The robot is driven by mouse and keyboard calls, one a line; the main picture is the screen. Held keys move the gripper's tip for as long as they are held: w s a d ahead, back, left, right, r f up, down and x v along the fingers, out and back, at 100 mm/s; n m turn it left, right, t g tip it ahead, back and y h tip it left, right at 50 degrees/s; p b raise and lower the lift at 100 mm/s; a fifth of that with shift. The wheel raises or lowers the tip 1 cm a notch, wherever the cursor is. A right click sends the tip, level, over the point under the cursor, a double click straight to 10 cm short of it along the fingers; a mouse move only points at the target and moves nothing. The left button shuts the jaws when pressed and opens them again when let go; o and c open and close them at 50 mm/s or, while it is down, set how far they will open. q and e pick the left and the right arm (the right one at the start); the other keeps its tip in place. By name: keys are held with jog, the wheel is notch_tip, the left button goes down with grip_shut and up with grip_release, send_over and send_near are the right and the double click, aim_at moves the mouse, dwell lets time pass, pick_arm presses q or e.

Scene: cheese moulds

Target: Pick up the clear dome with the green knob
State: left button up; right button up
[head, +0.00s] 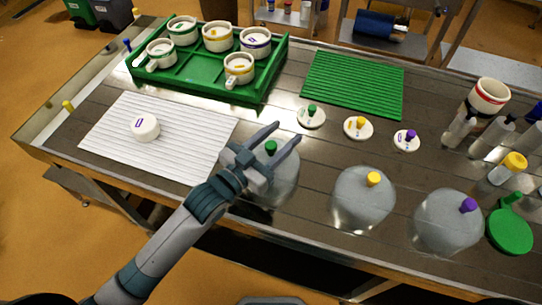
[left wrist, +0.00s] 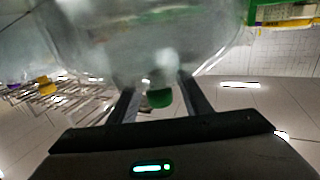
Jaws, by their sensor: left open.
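The clear dome with the green knob (head: 285,185) stands on the table in the middle of the head view, partly hidden behind my left gripper (head: 286,133). Its green knob (head: 271,147) shows between the two open fingers. In the left wrist view the clear dome (left wrist: 150,40) fills the upper middle, and the green knob (left wrist: 160,98) sits between the fingers, with a gap visible on each side. The jaws are open and hold nothing. My right gripper is not in view.
Similar domes with a yellow knob (head: 366,198) and a purple knob (head: 447,221) stand to the right. Small knobbed lids lie behind. A green crate (head: 188,88) of moulds is at back left, a white ribbed mat (head: 105,150) in front. Bottles and a green lid (head: 509,232) crowd the right.

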pick_arm(q)
jog(key=shift+w+d, duration=0.15)
dwell(0.3)
grip_shut()
jog(key=shift+r, duration=0.1)
jog(key=shift+r, duration=0.6)
notch_tip(320, 180, up, 2)
jog(key=shift+r+b, duration=0.15)
jog(key=shift+b, duration=0.4)
jog(key=s+d+r+b, duration=0.1)
jog(key=s+d+r, duration=0.6)
jog(key=s, duration=0.2)
jog(key=shift+d+r, duration=0.15)
jog(key=shift+d, duration=0.1)
